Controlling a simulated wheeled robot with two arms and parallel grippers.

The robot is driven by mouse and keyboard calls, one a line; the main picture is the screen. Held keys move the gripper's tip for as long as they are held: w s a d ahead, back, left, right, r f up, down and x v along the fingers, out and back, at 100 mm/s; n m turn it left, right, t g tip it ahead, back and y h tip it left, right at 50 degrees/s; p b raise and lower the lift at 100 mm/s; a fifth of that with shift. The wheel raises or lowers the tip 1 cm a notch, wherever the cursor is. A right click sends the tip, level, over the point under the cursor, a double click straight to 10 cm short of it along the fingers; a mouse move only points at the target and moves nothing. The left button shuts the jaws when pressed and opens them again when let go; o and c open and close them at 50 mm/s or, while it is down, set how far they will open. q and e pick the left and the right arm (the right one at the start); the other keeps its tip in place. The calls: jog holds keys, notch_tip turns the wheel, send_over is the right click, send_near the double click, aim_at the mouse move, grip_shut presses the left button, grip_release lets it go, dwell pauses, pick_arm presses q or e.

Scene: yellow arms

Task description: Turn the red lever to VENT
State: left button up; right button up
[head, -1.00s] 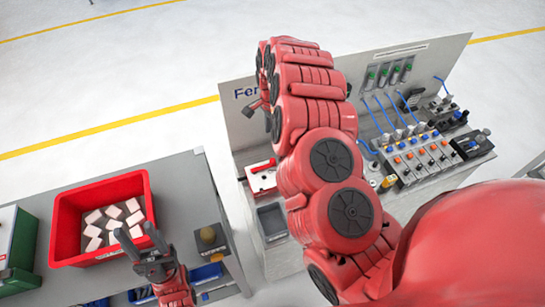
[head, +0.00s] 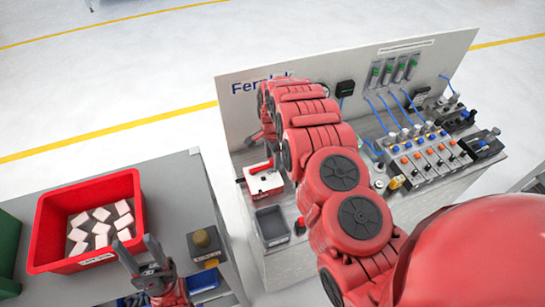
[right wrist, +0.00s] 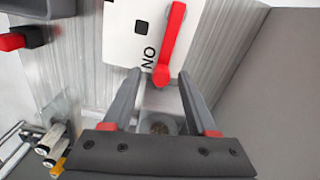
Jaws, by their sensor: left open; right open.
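The red lever (right wrist: 170,45) sits on a white plate (right wrist: 128,30) in the right wrist view. Letters beside it look like ON or NO, turned sideways; no VENT label is readable. In the head view the lever (head: 259,167) shows small on a white box (head: 266,183). My right gripper (right wrist: 158,78) is open; the lever's free end appears between its fingertips, though I cannot tell whether they touch. In the head view the right gripper (head: 258,137) is partly hidden by my right arm. My left gripper (head: 135,243) is open and empty beside the red bin.
A red bin (head: 42,240) with several pale blocks stands on the left table. A grey tray (head: 271,224) lies in front of the white box. An upright panel (head: 238,118) rises behind. A valve row (head: 428,157) with blue hoses stands to the right.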

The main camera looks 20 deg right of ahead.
jog(key=shift+w+f, duration=0.1)
jog(key=shift+f, duration=0.05)
grip_shut()
dwell(1.4)
